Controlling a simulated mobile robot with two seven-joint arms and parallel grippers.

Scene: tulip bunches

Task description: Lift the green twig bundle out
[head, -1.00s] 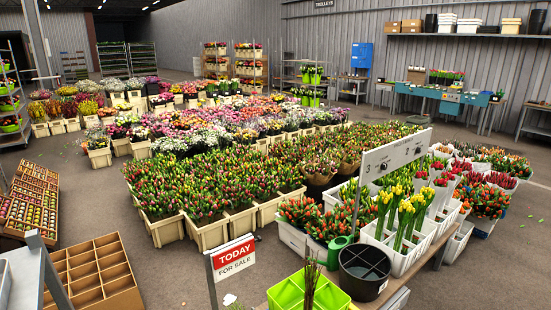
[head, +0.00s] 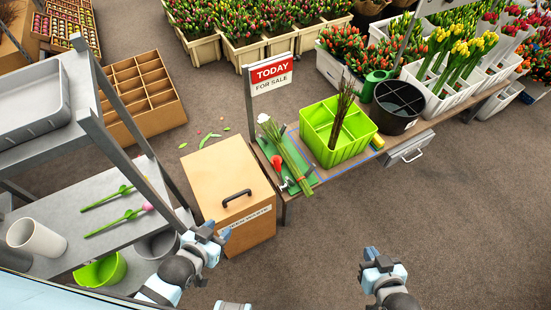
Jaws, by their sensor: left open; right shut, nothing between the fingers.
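A thin dark green-brown twig bundle (head: 341,115) stands nearly upright, leaning slightly, in the bright green divided crate (head: 357,147) on the wooden bench. Its lower end is hidden inside the crate. A separate bunch of green stems (head: 285,150) lies on a green mat (head: 270,150) left of the crate. My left gripper (head: 217,231) is open, in front of the brown cabinet and well short of the crate. My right gripper (head: 371,253) is shut and empty, over the floor in front of the bench, apart from the crate and twigs.
A black round bucket (head: 396,108) and green watering can (head: 373,84) stand right of the crate. A "TODAY FOR SALE" sign (head: 271,76) rises behind the mat. A brown cabinet (head: 232,185) and grey shelf (head: 75,195) are at left. Floor at right is clear.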

